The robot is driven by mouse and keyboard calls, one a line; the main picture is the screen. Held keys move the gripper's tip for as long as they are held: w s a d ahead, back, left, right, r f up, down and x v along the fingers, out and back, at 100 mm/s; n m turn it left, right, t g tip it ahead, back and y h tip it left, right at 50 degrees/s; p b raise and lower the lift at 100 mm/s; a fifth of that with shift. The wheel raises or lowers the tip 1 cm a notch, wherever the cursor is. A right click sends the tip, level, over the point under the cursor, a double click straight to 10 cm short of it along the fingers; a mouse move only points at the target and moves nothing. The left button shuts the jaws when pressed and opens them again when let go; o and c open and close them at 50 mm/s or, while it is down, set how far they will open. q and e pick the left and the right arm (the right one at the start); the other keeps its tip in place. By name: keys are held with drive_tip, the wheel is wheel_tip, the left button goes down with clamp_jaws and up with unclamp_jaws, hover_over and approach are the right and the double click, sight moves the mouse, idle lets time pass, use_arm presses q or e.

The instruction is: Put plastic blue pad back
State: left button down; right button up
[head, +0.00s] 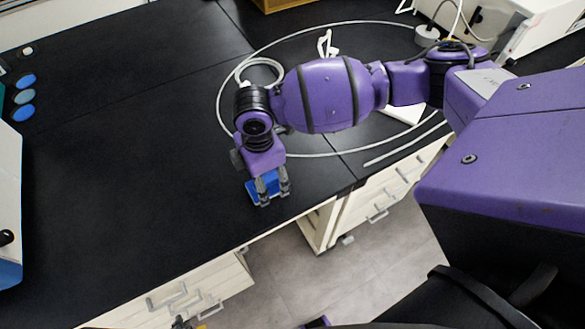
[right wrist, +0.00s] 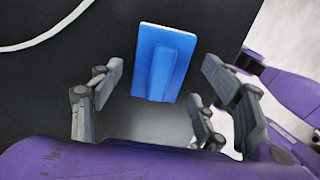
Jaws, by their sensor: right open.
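The blue plastic pad (head: 252,188) lies flat on the black bench top near its front edge. It also shows in the right wrist view (right wrist: 150,42) as a blue plate with a raised block along its middle. My right gripper (head: 273,192) is directly over the pad and hides part of it in the head view. In the right wrist view my right gripper (right wrist: 160,85) is open, with fingers on both sides of the pad and clear gaps between. My left gripper does not show clearly in any view.
A pale tube (head: 300,25) loops over the black bench (head: 120,150) behind my right arm. A white machine (head: 535,25) stands at the back right. White drawers (head: 385,190) are under the front edge. The bench left of the pad is clear.

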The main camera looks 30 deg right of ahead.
sight(265, 180)
wheel_tip(265, 180, up, 11)
drive_tip(key=shift+p, duration=0.4)
drive_tip(key=s+a+f+y, duration=0.1)
drive_tip(key=s+a+f, duration=0.2)
drive_tip(key=s+a+f+m+y, duration=0.1)
drive_tip(key=s+a+f, duration=0.2)
drive_tip(key=shift+s+a+f, duration=0.15)
drive_tip(key=shift+s+f, duration=0.05)
drive_tip(key=shift+s, duration=0.1)
drive_tip(key=s+a+f+m+t+y, duration=0.1)
drive_tip(key=s+a+f+m+y, duration=0.15)
drive_tip(key=s+m, duration=0.2)
drive_tip(key=s+d+f+m+h, duration=0.3)
drive_tip(key=s+d+m, duration=0.3)
drive_tip(key=s+d, duration=0.35)
drive_tip(key=s+d+f+m+h, duration=0.2)
drive_tip(key=s+d+f+m, duration=0.1)
drive_tip(key=s+d+m, duration=0.55)
drive_tip(key=w+a+f+n+t, duration=0.1)
drive_tip(key=w+f+n+t, duration=0.1)
drive_tip(key=w+f+t, duration=0.5)
wheel_tip(265, 180, down, 3)
drive_tip(key=shift+w+a+f+y, duration=0.2)
drive_tip(key=shift+w+a+y, duration=0.15)
drive_tip(key=shift+w, duration=0.2)
